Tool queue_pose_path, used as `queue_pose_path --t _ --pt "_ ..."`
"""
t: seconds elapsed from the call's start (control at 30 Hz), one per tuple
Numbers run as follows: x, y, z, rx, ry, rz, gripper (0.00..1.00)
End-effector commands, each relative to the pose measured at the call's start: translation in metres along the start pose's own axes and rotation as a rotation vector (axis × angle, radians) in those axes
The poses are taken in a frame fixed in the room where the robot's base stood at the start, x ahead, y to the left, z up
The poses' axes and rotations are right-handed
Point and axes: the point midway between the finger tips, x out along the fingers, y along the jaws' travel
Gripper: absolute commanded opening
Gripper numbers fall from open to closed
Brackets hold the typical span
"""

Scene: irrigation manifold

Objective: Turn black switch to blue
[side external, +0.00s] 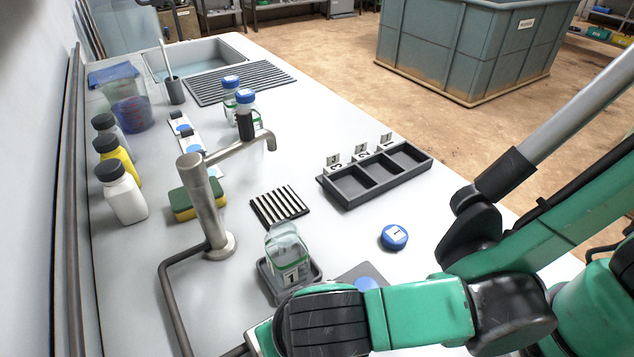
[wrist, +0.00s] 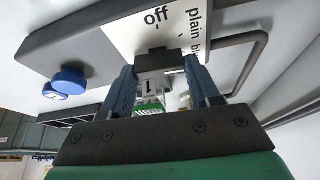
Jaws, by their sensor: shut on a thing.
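In the wrist view, my gripper (wrist: 160,88) has its two blue fingers on either side of the black switch (wrist: 157,62) and is shut on it. The switch sits at a white label plate (wrist: 125,38) on a grey panel (wrist: 60,40). The plate reads "off", "plain" and a partly cut-off word starting "bl". The fingers cover much of the switch, so I cannot tell which word it points to. In the side external view, my own arm hides the switch and fingertips. Part of the grey panel (side external: 352,274) shows there with a blue button (side external: 366,283).
A clear jar marked 1 (side external: 288,254) stands in a dark holder behind the panel. A blue cap (side external: 394,237) lies to its right. A metal tap (side external: 205,205) stands left, with a bent pipe (side external: 172,290). A three-compartment tray (side external: 345,190) is farther back.

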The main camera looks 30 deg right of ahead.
Motion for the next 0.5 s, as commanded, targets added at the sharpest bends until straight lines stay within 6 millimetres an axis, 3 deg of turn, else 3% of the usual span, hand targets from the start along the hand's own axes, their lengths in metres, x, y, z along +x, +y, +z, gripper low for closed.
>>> queue_pose_path --t 0.5 --pt "0.0003 -0.0013 -0.0003 0.274 -0.001 0.112 0.03"
